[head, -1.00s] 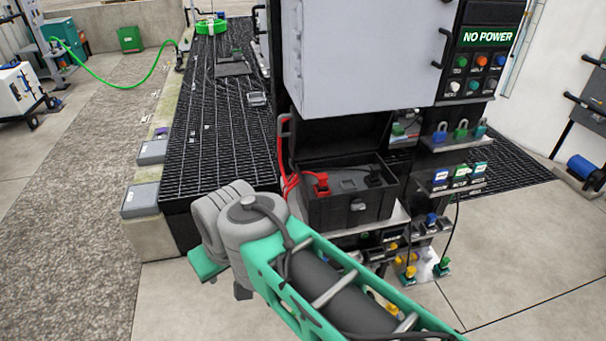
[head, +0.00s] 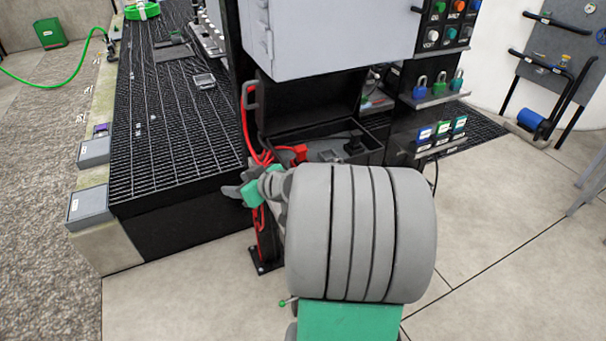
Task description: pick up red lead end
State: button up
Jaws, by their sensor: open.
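A red lead (head: 252,135) runs down the black post beside the open black box (head: 376,127). A red connector (head: 299,151), seemingly the lead's end, sits at the box's left side. My gripper (head: 238,184) is small in the head view, left of and below the red connector, close to the hanging red cable. Its grey fingers are partly hidden by its green part and my arm. It looks empty, and I cannot tell whether it touches the cable. My large grey arm joint hides the front of the box.
A grey cabinet (head: 330,35) hangs above the box. Coloured padlocks (head: 439,83) and a shelf of small coloured items (head: 442,132) are to the right. A black grating platform (head: 165,110) lies left. Concrete floor is free at right.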

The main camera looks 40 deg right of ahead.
jog(key=s+d+f+m+t+h+b, duration=0.1)
jog(key=d+f+m+t+h+b, duration=0.15)
jog(key=d, duration=0.65)
jog(key=m+t+h, duration=0.3)
jog(key=h, duration=0.2)
send_near(303, 152)
jog(key=w, duration=0.4)
jog(key=p+x, duration=0.1)
jog(key=x, duration=0.2)
jog(key=d+p+x, duration=0.1)
jog(key=x, duration=0.3)
jog(key=shift+s+r+p, duration=0.1)
jog(key=shift+s+p, duration=0.05)
jog(key=shift+p, duration=0.25)
jog(key=shift+w+d, duration=0.1)
jog(key=shift+w, duration=0.15)
grip_shut()
